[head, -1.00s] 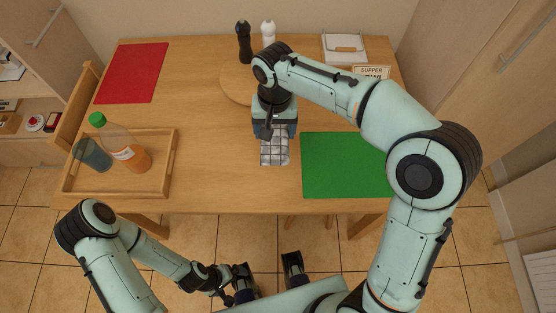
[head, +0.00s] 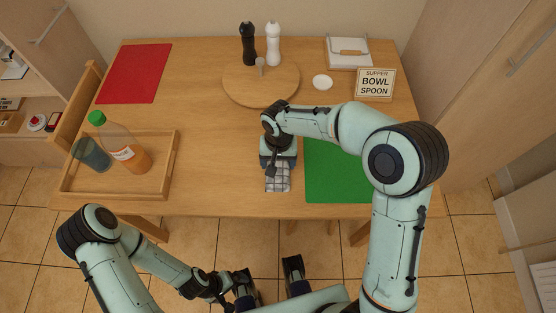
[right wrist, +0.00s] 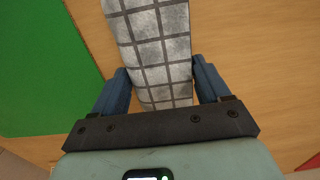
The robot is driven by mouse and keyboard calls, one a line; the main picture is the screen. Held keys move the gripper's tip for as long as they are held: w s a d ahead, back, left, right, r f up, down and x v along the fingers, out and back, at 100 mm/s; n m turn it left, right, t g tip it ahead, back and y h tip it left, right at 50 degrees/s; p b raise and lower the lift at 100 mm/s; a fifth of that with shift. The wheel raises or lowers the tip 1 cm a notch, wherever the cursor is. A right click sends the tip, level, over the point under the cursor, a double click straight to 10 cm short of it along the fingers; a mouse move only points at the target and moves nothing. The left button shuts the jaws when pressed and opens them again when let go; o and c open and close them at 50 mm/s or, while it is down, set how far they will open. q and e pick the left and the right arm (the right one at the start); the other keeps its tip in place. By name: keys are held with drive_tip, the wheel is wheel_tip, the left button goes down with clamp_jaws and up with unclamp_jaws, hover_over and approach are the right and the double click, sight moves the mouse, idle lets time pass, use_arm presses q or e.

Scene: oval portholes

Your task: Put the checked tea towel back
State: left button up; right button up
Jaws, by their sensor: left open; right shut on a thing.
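The checked tea towel (head: 278,182), white-grey with dark lines, is near the table's front edge, just left of the green mat. My right gripper (head: 278,165) is shut on it from above and hides its far part. In the right wrist view the towel (right wrist: 155,50) runs between the two blue fingers. I cannot tell whether it touches the table. My left gripper (head: 268,276) is open and empty, low in front of the table.
The green mat (head: 335,180) lies right of the towel. A round board (head: 245,90), two mills, a small white dish (head: 322,82) and a sign (head: 375,84) are behind. A tray (head: 150,190) with bottle and glass stands left. The centre-left tabletop is clear.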

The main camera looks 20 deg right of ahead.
sight(278, 163)
drive_tip(key=shift+f, duration=0.1)
drive_tip(key=o, duration=1)
drive_tip(key=shift+r, duration=0.2)
wheel_tip(278, 163, up, 12)
drive_tip(key=p, duration=0.1)
